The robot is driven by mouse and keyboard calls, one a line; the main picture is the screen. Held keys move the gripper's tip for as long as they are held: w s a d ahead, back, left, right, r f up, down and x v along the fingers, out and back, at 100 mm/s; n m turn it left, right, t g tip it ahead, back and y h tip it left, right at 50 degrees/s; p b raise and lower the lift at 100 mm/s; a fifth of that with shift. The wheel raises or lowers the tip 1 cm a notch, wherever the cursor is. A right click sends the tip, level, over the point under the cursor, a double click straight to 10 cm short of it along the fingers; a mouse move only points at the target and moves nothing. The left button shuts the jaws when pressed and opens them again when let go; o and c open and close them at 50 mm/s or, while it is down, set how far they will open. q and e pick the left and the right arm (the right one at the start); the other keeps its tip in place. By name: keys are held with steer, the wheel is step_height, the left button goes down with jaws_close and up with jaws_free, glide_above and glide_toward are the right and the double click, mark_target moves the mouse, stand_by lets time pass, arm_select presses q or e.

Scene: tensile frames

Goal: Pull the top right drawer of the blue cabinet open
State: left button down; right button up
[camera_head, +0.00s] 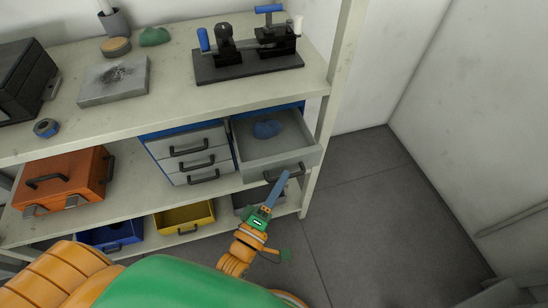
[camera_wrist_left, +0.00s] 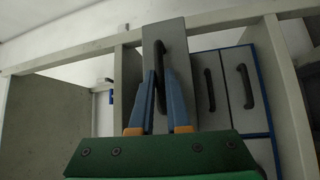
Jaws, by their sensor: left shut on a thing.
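The blue cabinet (camera_head: 180,130) stands on the middle shelf, with grey drawer fronts. Its top right drawer (camera_head: 297,158) is pulled far out, and its inside shows from above. A blue lump (camera_head: 267,129) lies in it. My left gripper (camera_head: 284,174) is at the drawer's dark handle (camera_head: 296,168), with its blue fingers shut on it. In the left wrist view the fingers (camera_wrist_left: 163,80) lie on either side of the handle (camera_wrist_left: 160,52), in front of the grey drawer front (camera_wrist_left: 178,36). My right gripper is not in view.
Three shut drawers (camera_head: 190,158) fill the cabinet's left column. An orange case (camera_head: 62,180) stands to the left. A blue bin (camera_head: 110,235) and a yellow bin (camera_head: 185,217) are below. A shelf post (camera_head: 327,120) rises close to the drawer's right. The floor (camera_head: 370,210) to the right is clear.

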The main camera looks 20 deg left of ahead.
arm_select(q)
steer(key=shift+s+d, duration=0.55)
steer(key=shift+s, duration=0.25)
steer(key=shift+s+d, duration=0.55)
steer(key=shift+s, duration=0.3)
steer(key=shift+s+d, duration=0.55)
steer(key=shift+s, duration=0.25)
steer(key=c, duration=0.9)
jaws_free()
steer(key=v, duration=0.7)
